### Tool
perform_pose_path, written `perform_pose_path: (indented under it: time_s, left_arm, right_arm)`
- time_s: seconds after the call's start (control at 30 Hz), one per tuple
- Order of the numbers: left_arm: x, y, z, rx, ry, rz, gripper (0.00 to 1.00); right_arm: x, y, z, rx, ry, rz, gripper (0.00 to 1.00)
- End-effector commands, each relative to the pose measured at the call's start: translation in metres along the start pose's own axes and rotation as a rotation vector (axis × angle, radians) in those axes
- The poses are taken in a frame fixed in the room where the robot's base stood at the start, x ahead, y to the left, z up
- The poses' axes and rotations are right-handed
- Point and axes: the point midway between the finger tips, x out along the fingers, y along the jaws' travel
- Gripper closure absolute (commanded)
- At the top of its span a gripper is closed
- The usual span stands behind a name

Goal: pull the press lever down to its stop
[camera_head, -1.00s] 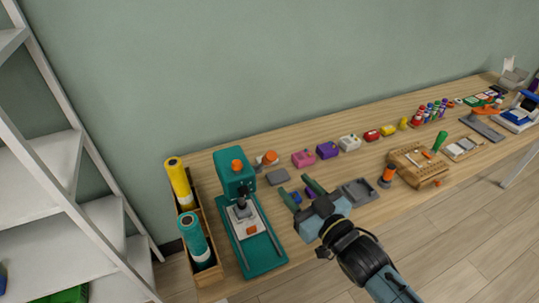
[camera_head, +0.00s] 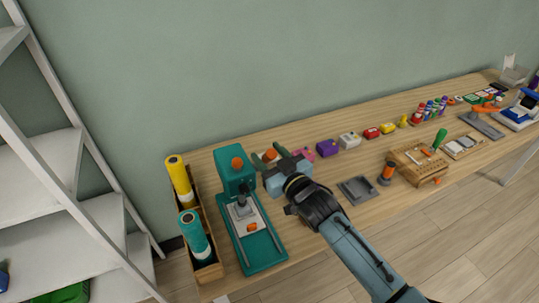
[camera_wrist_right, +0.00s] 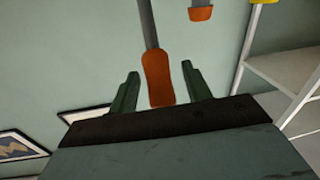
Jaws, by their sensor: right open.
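The teal press (camera_head: 232,168) stands upright at the left end of the wooden table. Its lever ends in an orange grip (camera_head: 268,155), raised on the press's right side. My right gripper (camera_head: 268,154) is open at the lever end, with its green fingers on either side of the orange grip. In the right wrist view, the orange grip (camera_wrist_right: 159,78) on its grey rod lies between the two open fingers (camera_wrist_right: 158,85), with gaps on both sides. My left gripper is not in view.
A wooden box with a yellow roll (camera_head: 179,177) and a teal roll (camera_head: 194,235) stands left of the press. Small coloured boxes line the table's back, including a purple one (camera_head: 327,148). A grey tray (camera_head: 357,190) lies to the right. A white shelf (camera_head: 50,170) stands at far left.

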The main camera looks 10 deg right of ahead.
Motion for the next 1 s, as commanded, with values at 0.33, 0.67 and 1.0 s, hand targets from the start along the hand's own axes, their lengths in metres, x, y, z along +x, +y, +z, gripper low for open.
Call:
perform_pose_path:
  time_s: [0.33, 0.67, 1.0]
  left_arm:
    - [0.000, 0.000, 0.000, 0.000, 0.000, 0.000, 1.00]
    - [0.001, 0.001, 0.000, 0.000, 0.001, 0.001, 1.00]
    - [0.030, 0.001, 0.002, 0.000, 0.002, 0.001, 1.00]
  right_arm:
    - [0.000, 0.000, 0.000, 0.001, 0.000, 0.000, 0.87]
    - [-0.001, 0.000, 0.001, 0.001, 0.002, 0.000, 1.00]
    - [-0.012, -0.003, 0.015, -0.007, 0.092, 0.009, 1.00]
